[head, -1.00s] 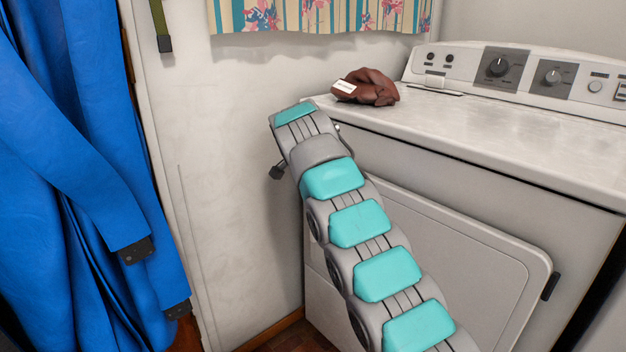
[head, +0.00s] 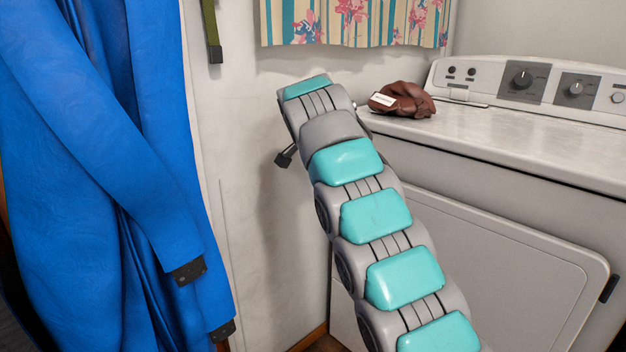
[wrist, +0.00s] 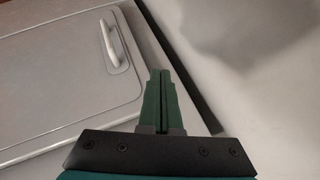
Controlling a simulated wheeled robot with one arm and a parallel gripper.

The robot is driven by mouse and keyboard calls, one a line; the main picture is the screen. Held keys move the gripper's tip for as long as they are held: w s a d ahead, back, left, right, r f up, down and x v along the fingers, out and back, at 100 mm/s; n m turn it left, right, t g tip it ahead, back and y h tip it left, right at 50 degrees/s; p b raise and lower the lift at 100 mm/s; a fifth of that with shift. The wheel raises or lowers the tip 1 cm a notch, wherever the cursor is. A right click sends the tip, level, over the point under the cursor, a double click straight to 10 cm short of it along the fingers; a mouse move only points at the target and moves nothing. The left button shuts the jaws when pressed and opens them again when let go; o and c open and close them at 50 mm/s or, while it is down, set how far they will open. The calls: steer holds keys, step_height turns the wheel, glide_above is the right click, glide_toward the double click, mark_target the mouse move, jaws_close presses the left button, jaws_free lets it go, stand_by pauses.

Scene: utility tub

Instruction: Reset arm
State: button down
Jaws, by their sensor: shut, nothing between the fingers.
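My gripper (wrist: 161,100) shows in the wrist view with its two green fingers closed together and nothing between them. It points toward a pale surface and a grey-white panel with a handle (wrist: 111,45). In the head view, my grey and teal arm rises in front of the dryer-like machine (head: 500,240), and its far end is beside the machine's top left corner. The fingers are hidden behind the arm in the head view.
A crumpled brown item (head: 405,100) with a white label lies on the machine's top left corner. Blue hanging clothing (head: 90,150) fills the left side. A floral curtain (head: 355,22) hangs above. The rest of the machine's visible top is clear.

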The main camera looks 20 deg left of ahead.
steer(key=s+d+n+g+h, duration=0.1)
steer(key=s+d+g+h, duration=0.15)
steer(key=d, duration=1.45)
steer(key=s+d+f+n+g, duration=0.2)
steer(key=s+d+f, duration=0.2)
steer(key=s+d, duration=0.9)
steer(key=s+d+f+n+g, duration=0.1)
steer(key=s+d+f, duration=0.2)
steer(key=s, duration=0.8)
steer(key=s+d+f+n+g+y, duration=0.1)
steer(key=s+d+f+n+g, duration=0.1)
steer(key=s+d+f, duration=0.2)
steer(key=s+d+f+n+g, duration=0.1)
steer(key=s+d+f, duration=0.3)
steer(key=s, duration=1.4)
step_height(320, 180, down, 4)
steer(key=shift+s+d+f+g, duration=0.15)
steer(key=shift+s+d+g, duration=0.1)
steer(key=shift+s+g, duration=0.1)
